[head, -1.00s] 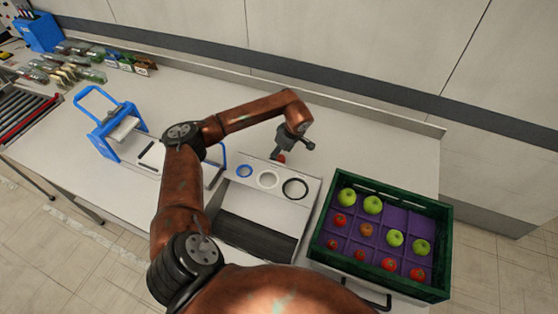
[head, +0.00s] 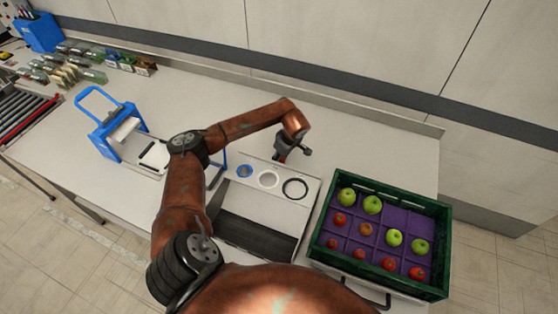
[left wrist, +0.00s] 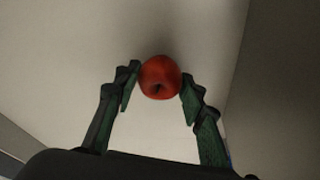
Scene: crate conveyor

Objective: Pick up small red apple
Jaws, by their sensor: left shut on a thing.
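A small red apple (left wrist: 159,78) is between the two green-and-black fingers of my left gripper (left wrist: 160,84) in the left wrist view. The fingers touch it on both sides, and the gripper is shut on it. In the head view my left gripper (head: 283,156) is over the counter, just behind the panel with the three rings. A bit of the red apple shows under it. A green crate (head: 447,245) at the right holds several red and green apples on a purple divided insert. My right gripper is not in view.
The white panel (head: 311,200) has a blue, a white and a black ring, with a dark belt (head: 250,225) in front. A blue-handled device (head: 105,135) stands to the left. Packaged goods lie at the far left. The counter behind the crate is clear.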

